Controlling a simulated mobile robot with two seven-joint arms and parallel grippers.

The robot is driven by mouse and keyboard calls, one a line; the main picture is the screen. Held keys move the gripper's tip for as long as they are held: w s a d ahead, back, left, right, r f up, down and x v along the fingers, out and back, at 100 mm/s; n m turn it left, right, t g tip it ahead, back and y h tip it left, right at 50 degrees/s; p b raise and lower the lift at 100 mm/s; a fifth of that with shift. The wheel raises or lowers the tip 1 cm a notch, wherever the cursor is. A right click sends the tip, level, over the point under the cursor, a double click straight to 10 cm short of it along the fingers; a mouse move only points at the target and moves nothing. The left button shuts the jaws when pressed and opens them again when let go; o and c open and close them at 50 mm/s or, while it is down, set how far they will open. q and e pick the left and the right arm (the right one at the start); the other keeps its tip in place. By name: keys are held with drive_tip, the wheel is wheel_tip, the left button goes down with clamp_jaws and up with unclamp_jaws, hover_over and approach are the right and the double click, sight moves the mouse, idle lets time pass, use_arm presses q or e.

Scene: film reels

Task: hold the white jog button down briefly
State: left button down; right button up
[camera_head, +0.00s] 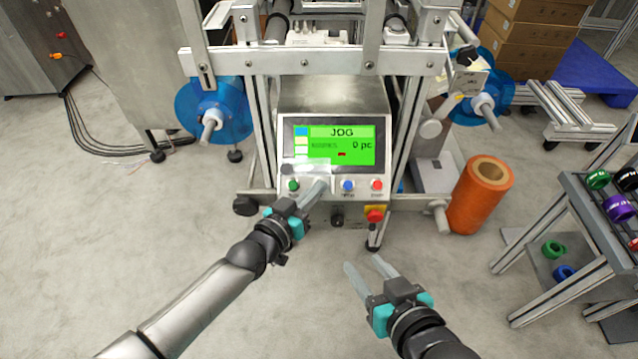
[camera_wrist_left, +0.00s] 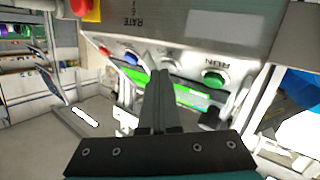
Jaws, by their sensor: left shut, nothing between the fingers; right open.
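The control panel (camera_head: 286,130) has a green screen (camera_head: 340,144) reading JOG and 0 pc. Below it is a row of buttons: green (camera_head: 293,185), blue (camera_head: 347,185) and red (camera_head: 377,184). My left gripper (camera_head: 324,184) is shut and empty, its tips at the gap between the green and blue buttons. It hides the white jog button in the head view. In the left wrist view, the white button (camera_wrist_left: 171,66) shows partly beside the closed fingertips (camera_wrist_left: 158,74). I cannot tell whether they touch it. My right gripper (camera_head: 362,263) is open and empty, low in front of the machine.
A red knob on a yellow plate (camera_head: 375,215) sits below the panel. An orange roll (camera_head: 480,195) stands on the floor to the right. A rack with colored reels (camera_head: 590,235) is at far right.

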use_arm(q)
drive_tip(key=shift+s+r+p, duration=0.55)
drive_tip(key=shift+s+p, duration=0.05)
drive_tip(key=shift+p, duration=0.4)
drive_tip(key=shift+r, duration=0.1)
drive_tip(key=s+r+p, duration=0.1)
drive_tip(key=p, duration=0.1)
drive_tip(key=s+r+p, duration=0.2)
drive_tip(key=p, duration=0.1)
drive_tip(key=shift+s+r+p, duration=0.2)
drive_tip(key=shift+s+p, duration=0.1)
